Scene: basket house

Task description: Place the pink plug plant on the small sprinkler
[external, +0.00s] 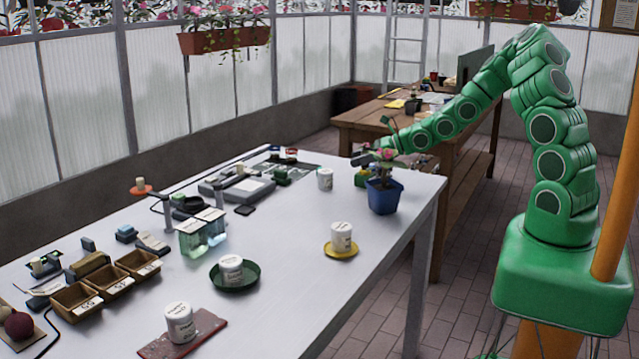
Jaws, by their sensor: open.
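A plant with pink flowers (384,165) stands upright in a blue pot (385,197) near the right edge of the white table. It may be the pink plug plant, but I cannot tell for sure. My gripper (364,160) is at the end of the green arm, just behind and above this pot. It is open, and its fingers are small and partly hidden by the leaves. I cannot tell whether it touches the plant. A small green and yellow item (362,177) sits beside the pot, partly hidden. I cannot make out for sure which item is the small sprinkler.
White labelled jars stand on a yellow saucer (341,252), a green dish (234,278) and a red-brown tray (182,334). The right front of the white table (315,300) is clear.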

